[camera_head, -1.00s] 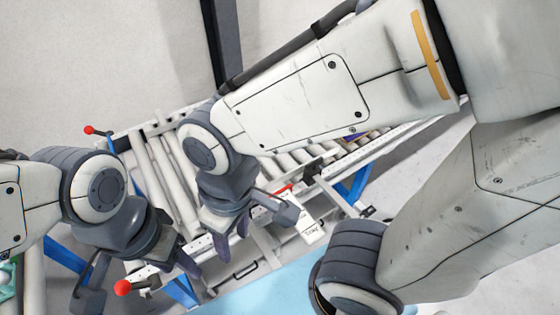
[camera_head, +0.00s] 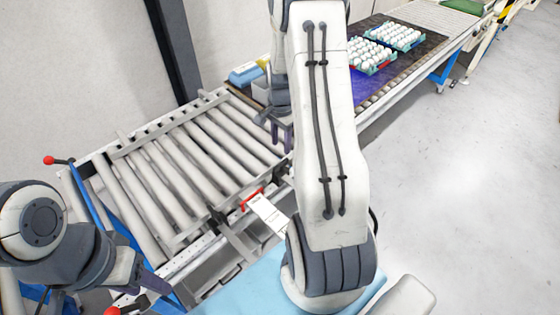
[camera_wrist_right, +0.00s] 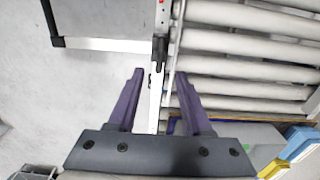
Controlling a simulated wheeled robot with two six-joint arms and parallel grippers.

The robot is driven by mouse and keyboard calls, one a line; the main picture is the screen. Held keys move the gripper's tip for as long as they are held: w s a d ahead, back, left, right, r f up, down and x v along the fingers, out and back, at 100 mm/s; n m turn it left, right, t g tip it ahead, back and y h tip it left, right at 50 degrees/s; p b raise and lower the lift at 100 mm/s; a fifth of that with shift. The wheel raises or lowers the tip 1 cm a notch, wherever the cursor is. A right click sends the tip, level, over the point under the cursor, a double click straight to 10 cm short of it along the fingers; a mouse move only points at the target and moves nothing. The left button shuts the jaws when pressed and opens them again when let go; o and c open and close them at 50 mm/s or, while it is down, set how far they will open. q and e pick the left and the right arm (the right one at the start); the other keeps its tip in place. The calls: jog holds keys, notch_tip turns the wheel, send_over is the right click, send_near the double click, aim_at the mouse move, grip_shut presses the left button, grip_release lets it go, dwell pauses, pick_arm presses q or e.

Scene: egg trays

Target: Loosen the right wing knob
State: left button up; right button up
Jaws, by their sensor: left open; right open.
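The right wing knob is not clearly visible. In the right wrist view a small dark fitting (camera_wrist_right: 160,48) sits on the rail at the conveyor's edge, too small to tell whether it is the knob. My right gripper (camera_wrist_right: 158,88) is open and empty, its two purple fingers either side of the pale rail. In the head view my right gripper (camera_head: 283,135) is over the far right end of the roller conveyor (camera_head: 195,150), partly hidden by my arm.
Egg trays (camera_head: 366,57) rest on the far belt. A blue item (camera_head: 245,74) lies beyond the rollers. Floor at right is clear.

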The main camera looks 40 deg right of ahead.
aim_at(281, 163)
notch_tip(281, 163, down, 10)
jog(key=shift+r+p, duration=0.15)
jog(key=shift+p, duration=0.7)
grip_shut()
